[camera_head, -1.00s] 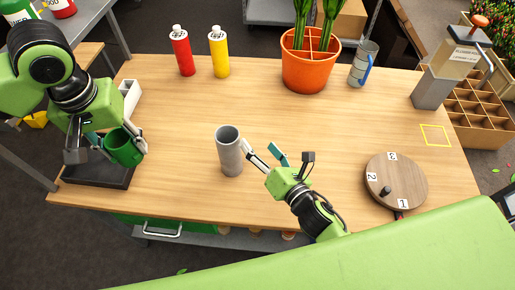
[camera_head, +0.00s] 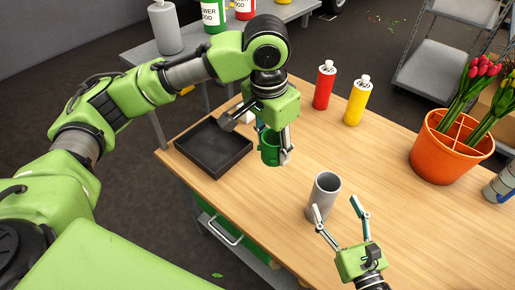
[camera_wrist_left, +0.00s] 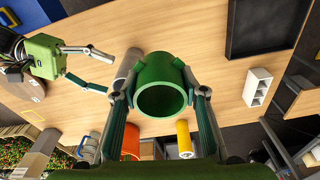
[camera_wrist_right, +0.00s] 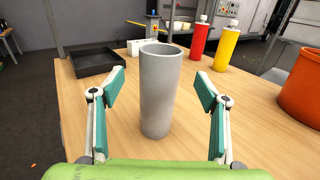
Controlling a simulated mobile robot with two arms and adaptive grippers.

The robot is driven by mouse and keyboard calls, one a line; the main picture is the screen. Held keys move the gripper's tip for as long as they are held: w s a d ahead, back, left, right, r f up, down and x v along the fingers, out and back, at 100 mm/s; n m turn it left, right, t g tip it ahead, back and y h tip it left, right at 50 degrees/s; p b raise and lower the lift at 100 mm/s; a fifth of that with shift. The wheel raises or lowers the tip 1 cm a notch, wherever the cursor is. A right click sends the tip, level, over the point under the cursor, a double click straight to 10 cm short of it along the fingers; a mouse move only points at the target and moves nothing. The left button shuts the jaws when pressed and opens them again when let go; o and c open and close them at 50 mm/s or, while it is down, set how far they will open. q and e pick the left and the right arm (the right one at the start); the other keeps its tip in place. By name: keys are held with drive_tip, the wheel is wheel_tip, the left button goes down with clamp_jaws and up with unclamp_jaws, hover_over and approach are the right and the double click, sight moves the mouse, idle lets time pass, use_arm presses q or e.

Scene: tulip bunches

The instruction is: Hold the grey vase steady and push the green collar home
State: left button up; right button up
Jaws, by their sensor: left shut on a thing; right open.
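The grey vase (camera_head: 322,197) stands upright on the wooden table; it also shows in the right wrist view (camera_wrist_right: 160,92). My right gripper (camera_head: 336,207) is open close to the vase. In the right wrist view its fingers (camera_wrist_right: 160,78) stand on either side of the vase with gaps. My left gripper (camera_head: 276,146) is shut on the green collar (camera_head: 268,149), a thick open ring. In the left wrist view the collar (camera_wrist_left: 163,70) sits between the left fingers (camera_wrist_left: 160,94) and partly hides the vase (camera_wrist_left: 127,65). The collar is apart from the vase.
A black tray (camera_head: 213,168) lies at the table's left end. Red (camera_head: 324,87) and yellow (camera_head: 357,103) bottles stand at the back edge. An orange pot (camera_head: 440,155) of tulips stands at the right. The table between collar and vase is clear.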

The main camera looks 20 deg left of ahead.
sight(322, 177)
drive_tip(key=shift+d, duration=0.1)
drive_tip(key=shift+w, duration=0.15)
use_arm(q)
drive_tip(key=w+d+r+m, duration=0.2)
drive_tip(key=d+m, duration=0.5)
drive_tip(key=m, duration=0.1)
drive_tip(key=w+d+r+m+g, duration=0.1)
drive_tip(key=w+d+m, duration=0.2)
drive_tip(key=d+m, duration=0.4)
drive_tip(key=shift+w+r+m+g+h, duration=0.2)
drive_tip(key=shift+r+m+g+h, duration=0.15)
drive_tip(key=shift+m, duration=0.25)
use_arm(e)
drive_tip(key=x, duration=0.7)
drive_tip(key=shift+w+f, duration=0.1)
drive_tip(key=shift+w, duration=0.05)
use_arm(q)
drive_tip(key=shift+d, duration=0.1)
use_arm(e)
drive_tip(key=c, duration=1.5)
use_arm(q)
wheel_tip(322, 177, down, 7)
drive_tip(key=shift+f, duration=0.15)
